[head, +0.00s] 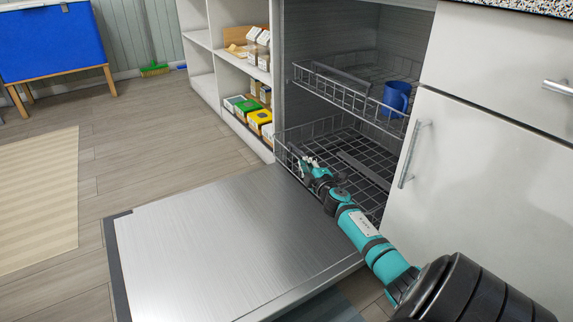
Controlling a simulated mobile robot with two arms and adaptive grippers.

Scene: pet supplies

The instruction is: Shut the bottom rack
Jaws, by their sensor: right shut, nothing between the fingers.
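The bottom rack (361,152) is a wire rack low in the open dishwasher. Its front edge stands near the cavity opening, at the inner end of the lowered dishwasher door (210,240). My right gripper (298,155) is shut and empty at the front wires of the bottom rack; I cannot tell whether it touches them. My teal forearm covers part of the rack and door. The upper rack (340,93) sits above with a blue mug (397,97) in it. My left gripper is not in view.
A white cabinet (490,150) with metal handles stands right of the dishwasher. White shelves (204,62) with several boxes stand behind it. A blue board on wooden legs (45,42) and a striped rug (40,195) are at left. The floor between is clear.

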